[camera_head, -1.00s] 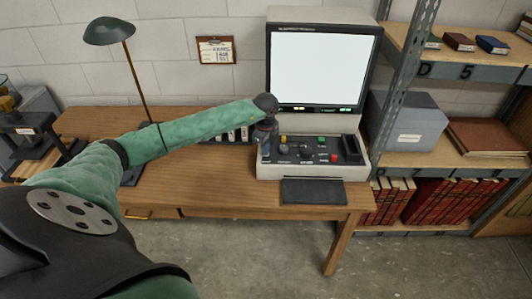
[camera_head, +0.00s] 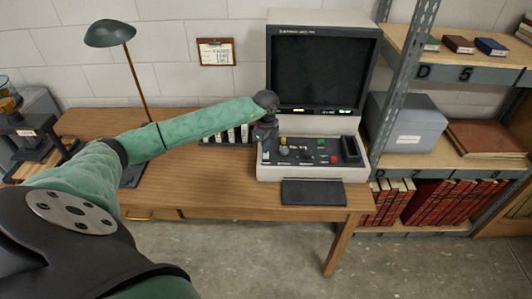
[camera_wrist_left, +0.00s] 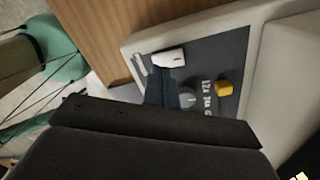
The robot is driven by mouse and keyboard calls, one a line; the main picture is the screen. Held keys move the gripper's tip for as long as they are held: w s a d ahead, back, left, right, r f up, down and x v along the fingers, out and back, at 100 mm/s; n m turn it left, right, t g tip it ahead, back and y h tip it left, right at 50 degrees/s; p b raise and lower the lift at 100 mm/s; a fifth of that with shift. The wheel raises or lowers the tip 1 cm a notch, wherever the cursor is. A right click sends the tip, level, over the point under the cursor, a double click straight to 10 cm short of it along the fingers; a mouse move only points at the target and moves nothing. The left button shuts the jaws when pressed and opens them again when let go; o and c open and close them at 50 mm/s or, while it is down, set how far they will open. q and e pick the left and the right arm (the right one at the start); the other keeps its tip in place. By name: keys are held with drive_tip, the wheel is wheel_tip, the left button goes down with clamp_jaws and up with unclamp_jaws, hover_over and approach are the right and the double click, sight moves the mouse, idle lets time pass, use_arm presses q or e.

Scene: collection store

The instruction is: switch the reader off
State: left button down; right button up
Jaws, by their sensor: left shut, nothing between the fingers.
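The reader (camera_head: 318,30) is a pale desk machine with a large screen (camera_head: 322,72), which is dark. Its sloping control panel (camera_head: 318,157) carries a yellow button, a green button, a red button and dark knobs. My left gripper (camera_head: 264,143) is over the panel's left end, pointing down. In the left wrist view, a small white part (camera_wrist_left: 168,58) lies at the tip of the shut, empty fingers (camera_wrist_left: 162,86); I cannot tell whether they touch. A grey knob (camera_wrist_left: 187,97) and the yellow button (camera_wrist_left: 224,87) are beside them. My right gripper is not in view.
The reader stands on a wooden desk (camera_head: 210,190) with a green lamp (camera_head: 108,33) at the left. A dark flat pad (camera_head: 313,192) lies in front of the panel. Shelves with a grey box (camera_head: 408,124) and red books (camera_head: 432,203) stand close on the right.

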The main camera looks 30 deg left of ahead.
sight(266, 156)
use_arm(q)
drive_tip(key=shift+r+p, duration=0.8)
drive_tip(key=shift+r, duration=1.45)
drive_tip(key=shift+d, duration=0.1)
